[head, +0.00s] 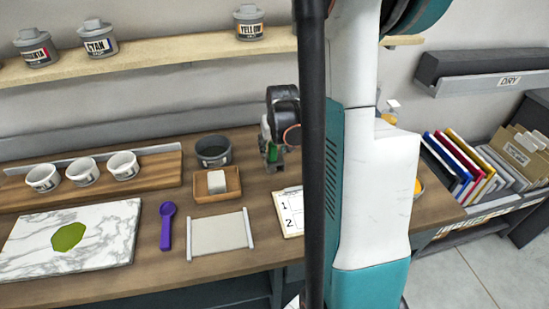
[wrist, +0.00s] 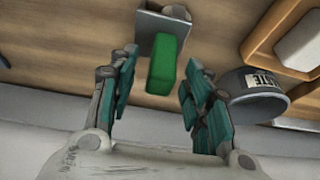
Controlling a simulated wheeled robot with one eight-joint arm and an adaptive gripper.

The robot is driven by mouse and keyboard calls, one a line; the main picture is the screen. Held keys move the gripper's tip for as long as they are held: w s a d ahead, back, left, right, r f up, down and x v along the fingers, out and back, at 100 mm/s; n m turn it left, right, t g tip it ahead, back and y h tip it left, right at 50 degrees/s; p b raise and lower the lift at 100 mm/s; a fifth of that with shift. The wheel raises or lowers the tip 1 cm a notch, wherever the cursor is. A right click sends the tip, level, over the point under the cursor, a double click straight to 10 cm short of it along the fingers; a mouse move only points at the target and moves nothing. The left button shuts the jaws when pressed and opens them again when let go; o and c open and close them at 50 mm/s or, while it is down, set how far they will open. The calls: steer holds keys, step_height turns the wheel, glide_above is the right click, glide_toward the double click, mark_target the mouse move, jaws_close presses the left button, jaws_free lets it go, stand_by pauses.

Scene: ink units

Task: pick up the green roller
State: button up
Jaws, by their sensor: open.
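The green roller (wrist: 163,66) shows in the wrist view as a bright green block beside a grey metal plate or holder (wrist: 160,28). My gripper (wrist: 160,58) is open. Its teal-padded fingers stand on the left and right of the roller, with gaps on both sides, and nothing is held. In the head view my gripper (head: 272,150) is over the back part of the bench, right of the dark waste pot. The roller cannot be told clearly from the gripper there.
The dark waste pot (wrist: 250,90) is close by my right finger in the wrist view. A wooden tray (head: 201,195) with a pale block stands before it. A clipboard (head: 290,222), purple scoop (head: 167,228) and marble slab (head: 110,250) lie nearer the front. My arm hides the bench's right part.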

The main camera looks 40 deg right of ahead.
jaws_close()
stand_by(0.4)
step_height(320, 180, up, 20)
steer(key=p, duration=0.5)
